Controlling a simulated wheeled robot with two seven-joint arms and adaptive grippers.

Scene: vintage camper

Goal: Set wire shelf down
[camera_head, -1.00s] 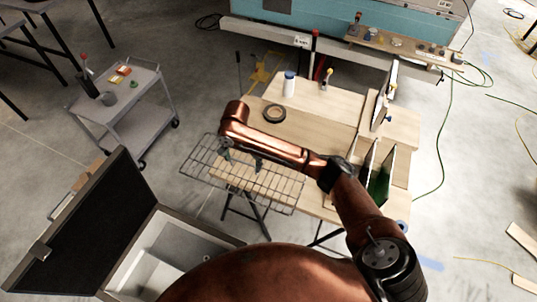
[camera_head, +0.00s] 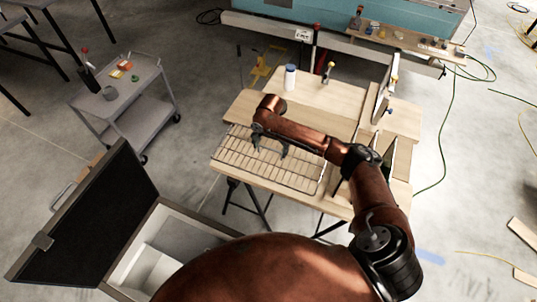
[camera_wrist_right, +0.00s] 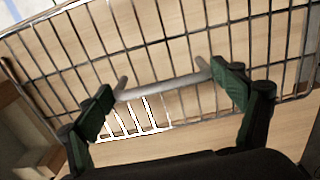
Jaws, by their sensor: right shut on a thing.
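The wire shelf (camera_head: 235,154) is a flat metal grid over the front left part of the wooden workbench (camera_head: 330,92). Its front edge lies near the bench's front edge; I cannot tell whether it touches the top. My right gripper (camera_head: 270,147) comes down on it from above. In the right wrist view the gripper (camera_wrist_right: 168,95) has its two dark green fingers at the ends of a grey bar on the wire shelf (camera_wrist_right: 150,30), holding it. Wood shows through the grid. My arm hides part of the bench behind the shelf. My left gripper is out of view.
A white bottle with a blue cap (camera_head: 290,77) stands at the bench's back. Upright dividers (camera_head: 376,106) line the bench's right side. An open case (camera_head: 85,232) stands at lower left, and a grey cart (camera_head: 140,97) at left.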

